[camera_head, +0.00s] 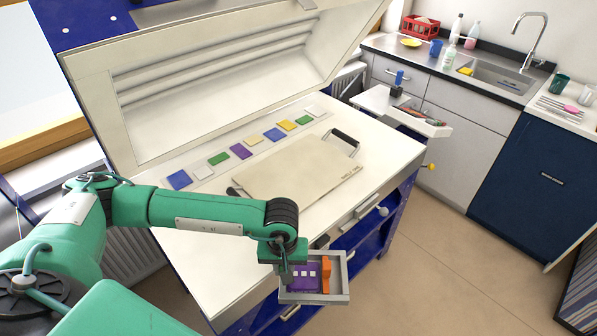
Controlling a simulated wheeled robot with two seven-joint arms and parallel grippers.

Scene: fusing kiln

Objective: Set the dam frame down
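A small grey rectangular frame (338,298) with raised walls is at the front of the kiln, below its worktop edge. I take it for the dam frame, but a small open tray would look much the same. A purple piece (303,284) with pale squares and an orange piece (326,274) show inside its walls. My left gripper (292,274) points down at the frame's left part, overlapping it in view. Its fingertips are too small and dark to show whether they grip the wall. My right gripper is not in view.
A pale board (285,185) with dark handles lies on the kiln bed (190,250). Behind it is a row of coloured glass tiles (240,151). The kiln lid (220,80) stands open. A side shelf (375,97) holds small tools. Bare kiln bed lies front left.

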